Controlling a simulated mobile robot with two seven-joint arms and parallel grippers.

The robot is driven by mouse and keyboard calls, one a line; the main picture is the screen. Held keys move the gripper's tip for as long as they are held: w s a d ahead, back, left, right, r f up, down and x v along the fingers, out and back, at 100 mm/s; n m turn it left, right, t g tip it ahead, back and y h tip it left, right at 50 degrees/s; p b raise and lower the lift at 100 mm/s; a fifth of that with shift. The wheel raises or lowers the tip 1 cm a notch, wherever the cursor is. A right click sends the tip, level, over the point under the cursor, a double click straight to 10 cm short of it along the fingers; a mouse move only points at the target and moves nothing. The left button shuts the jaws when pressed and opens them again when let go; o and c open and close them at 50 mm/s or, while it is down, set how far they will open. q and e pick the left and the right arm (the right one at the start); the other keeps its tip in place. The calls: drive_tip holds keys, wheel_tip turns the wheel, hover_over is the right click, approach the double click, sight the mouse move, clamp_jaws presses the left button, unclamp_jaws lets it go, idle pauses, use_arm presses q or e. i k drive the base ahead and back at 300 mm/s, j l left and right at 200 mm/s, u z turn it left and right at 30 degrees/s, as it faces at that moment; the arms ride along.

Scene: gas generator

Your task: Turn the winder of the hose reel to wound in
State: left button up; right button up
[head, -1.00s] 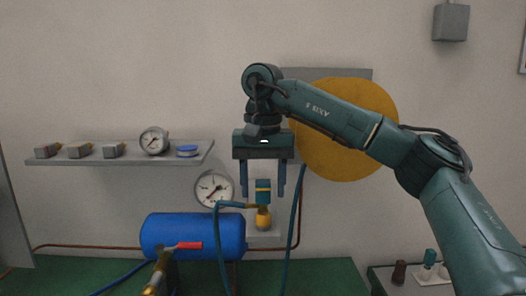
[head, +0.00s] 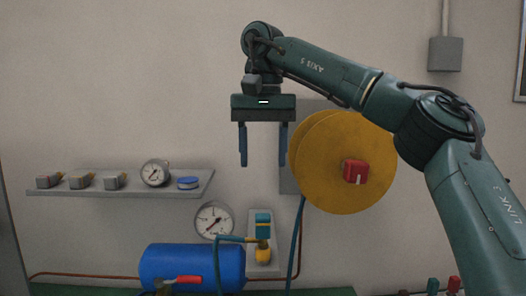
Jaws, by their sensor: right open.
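The hose reel (head: 322,172) is a large yellow disc pair on a grey wall plate, right of centre in the head view. Its winder (head: 355,172) is a red block with a pale mark at the reel's middle, in full view. My right gripper (head: 263,160) hangs fingers down, left of the reel, open with nothing between its fingers. Its arm passes above the reel and covers part of the top right rim. A blue-green hose (head: 296,245) runs down below the reel. My left gripper is not in view.
A wall shelf (head: 120,192) at left holds grey blocks, a gauge (head: 155,172) and a blue disc. Below are another gauge (head: 214,219), a blue tank (head: 193,267) with a red-handled valve, and a teal and yellow fitting (head: 263,238). Wall right of the reel is partly behind my arm.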

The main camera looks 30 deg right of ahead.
sight(354, 172)
drive_tip(key=k, duration=1)
